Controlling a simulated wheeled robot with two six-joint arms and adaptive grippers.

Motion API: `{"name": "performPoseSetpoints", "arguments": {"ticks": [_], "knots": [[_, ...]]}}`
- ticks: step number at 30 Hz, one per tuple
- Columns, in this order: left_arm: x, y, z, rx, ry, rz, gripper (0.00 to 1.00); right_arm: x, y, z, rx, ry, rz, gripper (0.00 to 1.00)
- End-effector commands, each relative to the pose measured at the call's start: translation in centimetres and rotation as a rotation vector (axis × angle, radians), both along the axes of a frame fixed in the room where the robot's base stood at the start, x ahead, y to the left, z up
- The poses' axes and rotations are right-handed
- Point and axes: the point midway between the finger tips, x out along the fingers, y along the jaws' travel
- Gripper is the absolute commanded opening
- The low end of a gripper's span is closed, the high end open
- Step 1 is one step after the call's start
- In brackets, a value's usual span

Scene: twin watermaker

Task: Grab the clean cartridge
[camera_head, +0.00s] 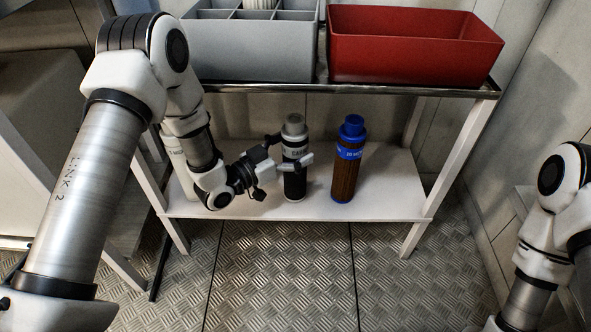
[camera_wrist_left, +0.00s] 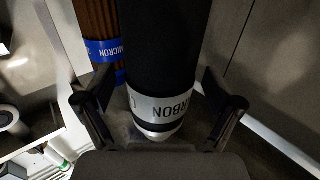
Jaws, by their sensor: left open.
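A black cartridge (camera_head: 295,182) with a grey cap and a white band stands upright on the lower white shelf. In the left wrist view the black cartridge (camera_wrist_left: 165,45) fills the middle, its band reading "CARBON". A brown cartridge (camera_head: 346,180) with a blue cap and blue band stands upright to its right; it also shows in the left wrist view (camera_wrist_left: 103,50). My left gripper (camera_head: 289,155) is open, its fingers on either side of the black cartridge near its band. I cannot tell whether either finger touches it. My right gripper is out of view.
A grey divided bin (camera_head: 250,50) and a red bin (camera_head: 415,50) stand on the upper shelf above. A white container (camera_head: 178,165) is partly hidden behind my left arm. The lower shelf (camera_head: 395,185) is bare at the right. Shelf legs stand at both sides.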

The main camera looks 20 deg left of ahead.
Motion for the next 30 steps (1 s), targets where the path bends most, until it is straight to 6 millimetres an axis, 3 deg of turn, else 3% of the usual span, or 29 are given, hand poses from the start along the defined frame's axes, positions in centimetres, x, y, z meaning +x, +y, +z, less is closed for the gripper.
{"name": "performPoseSetpoints", "arguments": {"ticks": [7,15,24,30], "knots": [[0.4,-0.2,0.1,-0.002,0.001,0.001,0.93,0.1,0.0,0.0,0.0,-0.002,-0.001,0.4],[0.3,-0.2,0.1,-0.001,0.002,0.001,0.0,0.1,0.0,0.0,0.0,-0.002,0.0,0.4],[0.3,-0.2,0.4,-0.001,0.001,0.001,0.0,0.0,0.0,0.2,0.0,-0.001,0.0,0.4],[0.3,-0.2,2.4,-0.001,0.0,0.001,0.0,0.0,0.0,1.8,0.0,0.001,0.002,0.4]]}}
